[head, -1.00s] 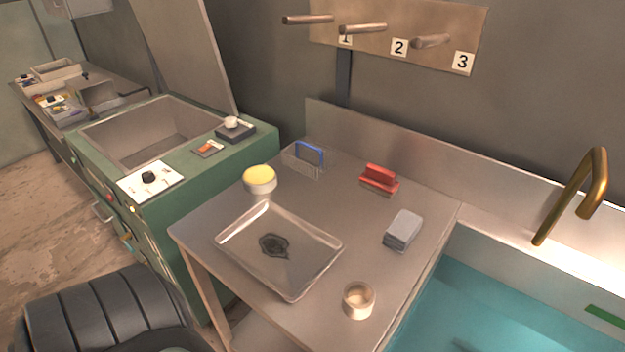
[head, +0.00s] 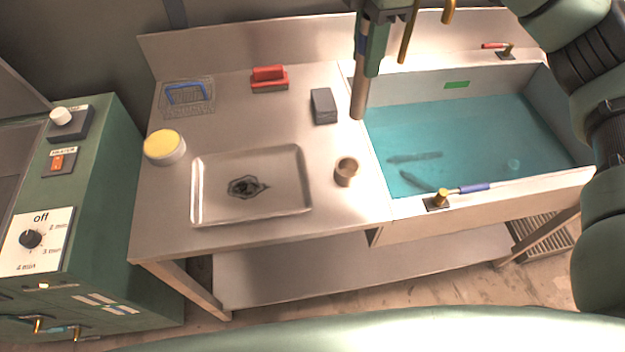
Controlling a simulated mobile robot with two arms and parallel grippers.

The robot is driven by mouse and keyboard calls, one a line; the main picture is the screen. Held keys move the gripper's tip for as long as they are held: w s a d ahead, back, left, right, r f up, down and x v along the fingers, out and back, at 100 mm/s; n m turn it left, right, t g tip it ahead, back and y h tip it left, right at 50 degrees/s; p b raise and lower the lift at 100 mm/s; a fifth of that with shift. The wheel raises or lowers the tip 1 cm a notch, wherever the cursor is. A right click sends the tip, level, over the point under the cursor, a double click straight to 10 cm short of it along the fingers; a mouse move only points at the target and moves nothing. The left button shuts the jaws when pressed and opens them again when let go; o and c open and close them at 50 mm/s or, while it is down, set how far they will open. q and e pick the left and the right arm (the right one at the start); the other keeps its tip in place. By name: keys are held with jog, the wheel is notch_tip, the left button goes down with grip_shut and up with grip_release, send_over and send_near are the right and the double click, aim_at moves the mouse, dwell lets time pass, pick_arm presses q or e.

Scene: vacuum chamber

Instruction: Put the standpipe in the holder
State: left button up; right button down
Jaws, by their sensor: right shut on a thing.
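My right gripper (head: 371,48) is at the top middle of the head view, shut on the standpipe. The standpipe (head: 359,98), a brownish tube, points down below the fingers; its upper part is hidden by the gripper. Its lower end appears near the border between the steel table and the sink. A small round open cup (head: 346,173), which looks like the holder, stands on the table's right side, below the pipe's end in the picture. The pipe is apart from it. My left gripper is not in view.
The sink (head: 480,189) holds teal water with dark shapes in it. On the table are a steel tray (head: 208,212), a yellow-topped tub (head: 165,147), a wire basket (head: 188,97), a red block (head: 269,79) and a grey block (head: 323,106). A brass tap (head: 408,38) is beside my gripper.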

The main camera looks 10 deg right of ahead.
jog(key=p, duration=0.2)
send_over(357, 120)
jog(key=w+d, duration=0.1)
jog(key=w, duration=0.1)
jog(key=f, duration=0.7)
jog(key=shift+s+f, duration=0.2)
jog(key=shift+f, duration=0.2)
jog(key=f, duration=0.2)
jog(key=f+p, duration=0.1)
jog(key=f, duration=0.4)
jog(key=shift+a, duration=0.25)
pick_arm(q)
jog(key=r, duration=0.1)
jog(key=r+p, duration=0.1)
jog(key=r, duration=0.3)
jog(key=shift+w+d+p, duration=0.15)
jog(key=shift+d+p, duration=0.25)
pick_arm(e)
notch_tip(357, 120, down, 5)
jog(key=shift+f, duration=0.1)
jog(key=shift+f, duration=0.15)
jog(key=c, duration=1.1)
grip_release()
jog(key=shift+c, duration=0.2)
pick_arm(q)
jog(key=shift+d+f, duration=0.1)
